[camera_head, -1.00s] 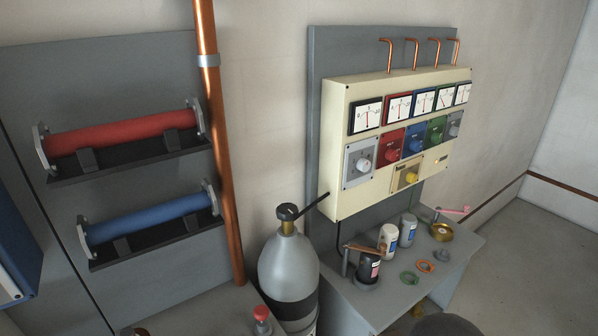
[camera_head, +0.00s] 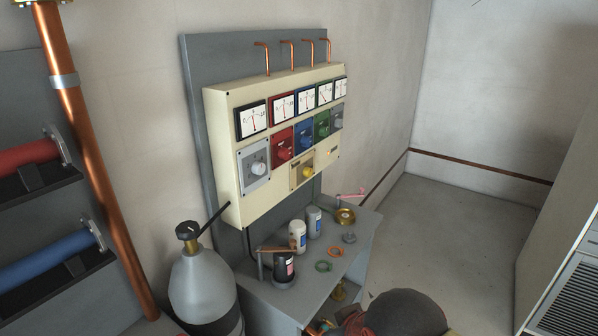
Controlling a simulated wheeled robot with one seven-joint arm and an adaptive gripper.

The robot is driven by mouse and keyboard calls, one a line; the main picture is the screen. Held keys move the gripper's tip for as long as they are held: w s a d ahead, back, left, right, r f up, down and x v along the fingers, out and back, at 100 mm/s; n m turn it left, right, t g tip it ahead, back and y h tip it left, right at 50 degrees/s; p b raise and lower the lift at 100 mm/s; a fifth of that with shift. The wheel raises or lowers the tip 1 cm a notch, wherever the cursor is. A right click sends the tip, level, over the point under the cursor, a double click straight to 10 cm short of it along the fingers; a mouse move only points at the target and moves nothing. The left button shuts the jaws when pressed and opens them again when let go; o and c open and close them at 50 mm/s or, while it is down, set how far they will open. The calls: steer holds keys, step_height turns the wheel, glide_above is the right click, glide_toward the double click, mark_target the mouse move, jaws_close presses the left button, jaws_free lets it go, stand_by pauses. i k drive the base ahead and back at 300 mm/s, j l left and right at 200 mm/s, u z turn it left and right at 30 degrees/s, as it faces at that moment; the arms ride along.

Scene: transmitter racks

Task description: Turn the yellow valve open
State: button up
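A yellow knob (camera_head: 307,172) sits on a tan plate at the lower middle of the cream panel box (camera_head: 228,190). Its turn position is too small to tell. A small brass-yellow part (camera_head: 339,292) shows low under the bench, partly hidden; I cannot tell what it is. A dark rounded part of my arm shows at the bottom edge. My gripper cannot be made out in this view, and nothing is seen touching the yellow knob.
The bench (camera_head: 345,262) below the panel carries bottles, rings and a brass dish (camera_head: 345,216). A grey gas cylinder (camera_head: 203,285) stands left of it. A copper pipe (camera_head: 88,160) runs at left. A cabinet (camera_head: 570,270) stands at right. Open floor (camera_head: 440,235) lies between.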

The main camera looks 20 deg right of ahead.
mark_target(308, 172)
steer(key=i+l, duration=0.35)
steer(key=i, duration=0.2)
steer(key=i+l, duration=0.35)
steer(key=i, duration=0.15)
